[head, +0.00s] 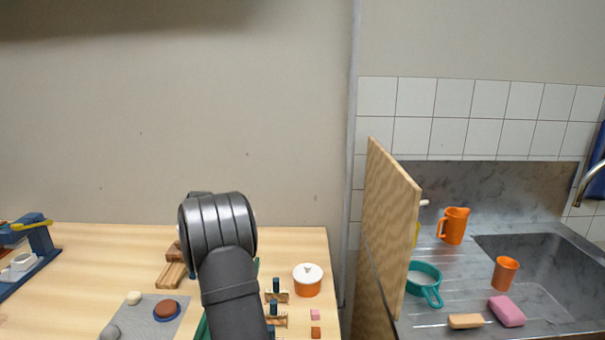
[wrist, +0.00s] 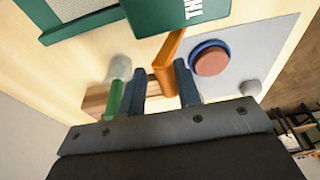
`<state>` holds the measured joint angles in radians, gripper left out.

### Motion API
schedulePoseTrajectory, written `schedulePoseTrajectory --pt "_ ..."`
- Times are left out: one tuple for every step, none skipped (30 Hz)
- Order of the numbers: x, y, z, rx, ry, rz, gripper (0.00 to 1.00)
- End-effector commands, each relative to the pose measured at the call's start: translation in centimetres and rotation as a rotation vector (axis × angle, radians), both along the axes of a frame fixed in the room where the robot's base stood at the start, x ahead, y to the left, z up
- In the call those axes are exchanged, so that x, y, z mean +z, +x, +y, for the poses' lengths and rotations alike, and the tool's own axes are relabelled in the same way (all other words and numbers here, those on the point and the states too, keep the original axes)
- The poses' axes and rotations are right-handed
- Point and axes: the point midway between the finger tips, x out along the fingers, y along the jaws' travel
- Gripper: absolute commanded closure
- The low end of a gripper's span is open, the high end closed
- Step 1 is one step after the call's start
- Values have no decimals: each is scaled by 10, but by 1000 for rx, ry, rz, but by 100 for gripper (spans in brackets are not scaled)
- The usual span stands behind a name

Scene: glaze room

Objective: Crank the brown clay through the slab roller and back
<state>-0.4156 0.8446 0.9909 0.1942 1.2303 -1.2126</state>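A round reddish-brown lump, which looks like the brown clay (head: 166,309), sits on a blue disc on a grey mat. The wrist view shows the lump (wrist: 211,61) right of my gripper (wrist: 162,88). A green machine, probably the slab roller (wrist: 180,13), shows in part at the top of the wrist view, with white lettering. An orange bar (wrist: 168,52) slants down from it, between my two dark blue fingers in the picture. The fingers are apart, with a gap left of the bar. In the head view my arm hides my fingers and most of the machine.
Wooden blocks (head: 172,274) lie left of my arm. A blue device with a yellow lever (head: 35,225) stands far left. A white-lidded orange pot (head: 308,280) stands right. A wooden panel (head: 388,230) divides table and sink. The table's left middle is clear.

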Motion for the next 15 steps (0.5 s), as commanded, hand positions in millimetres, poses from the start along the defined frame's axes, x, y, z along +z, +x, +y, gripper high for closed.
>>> schedulePoseTrajectory --pt "-3 4 -1 -1 -1 0 71" --pt "-3 6 -1 -1 0 0 71" --pt "-4 8 -1 -1 0 0 71" --pt "-4 9 -1 -1 -1 0 71" --pt "-5 9 -1 -1 -1 0 71" --pt "-5 10 -1 -1 -1 0 71" --pt "-5 10 -1 -1 0 -1 71" --pt "-5 10 -1 -1 0 -1 71" --pt "-5 10 -1 -1 0 -1 71" --pt "-5 10 -1 -1 0 -1 71" --pt "-5 10 -1 0 0 -1 71" --pt "-5 10 -1 0 0 -1 71" --pt "-4 10 -1 0 0 -1 71" --pt "-5 10 -1 0 0 -1 71" --pt "-5 10 -1 0 0 -1 71"
